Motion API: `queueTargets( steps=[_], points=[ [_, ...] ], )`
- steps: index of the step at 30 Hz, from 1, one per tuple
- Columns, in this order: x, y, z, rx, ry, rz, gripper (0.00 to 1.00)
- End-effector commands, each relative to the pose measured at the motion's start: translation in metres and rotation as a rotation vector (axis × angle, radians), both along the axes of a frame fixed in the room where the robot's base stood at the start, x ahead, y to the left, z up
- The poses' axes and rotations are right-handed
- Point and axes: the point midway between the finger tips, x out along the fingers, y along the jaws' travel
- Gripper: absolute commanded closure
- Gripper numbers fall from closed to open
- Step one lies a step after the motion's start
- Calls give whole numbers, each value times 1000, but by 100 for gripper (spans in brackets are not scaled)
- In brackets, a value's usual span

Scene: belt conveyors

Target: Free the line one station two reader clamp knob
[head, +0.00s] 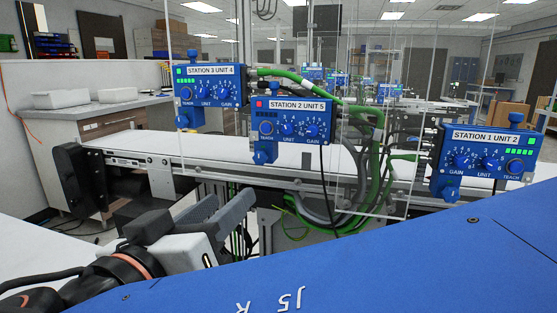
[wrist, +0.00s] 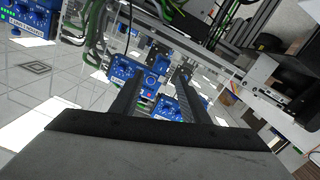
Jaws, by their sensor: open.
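The station 2 reader (head: 292,118), a blue box labelled "STATION 2 UNIT 5" with a red light, hangs above the belt in the head view. Its blue clamp knob (head: 264,154) sits below the box's left end. My gripper (head: 234,204) is open and empty, lower left of that knob and apart from it. In the wrist view, which is turned upside down, the station 2 reader (wrist: 138,76) shows beyond and between my open fingers (wrist: 160,80). The knob's exact outline is too small to tell there.
The station 3 reader (head: 209,83) hangs close on the left, and the station 1 reader (head: 486,148) stands at right, both with green lights. Green cables (head: 377,150) and clear panels stand right of station 2. The white belt (head: 140,143) runs behind my gripper.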

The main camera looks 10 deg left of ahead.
Motion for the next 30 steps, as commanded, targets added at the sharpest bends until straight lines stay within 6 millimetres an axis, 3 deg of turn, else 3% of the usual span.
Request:
queueTargets(
  steps=[5,10,30],
  points=[
    [-23,17,9,42,-50,38,59],
    [-17,18,10,50,-56,40,59],
    [79,9,10,48,-54,36,59]
  ],
)
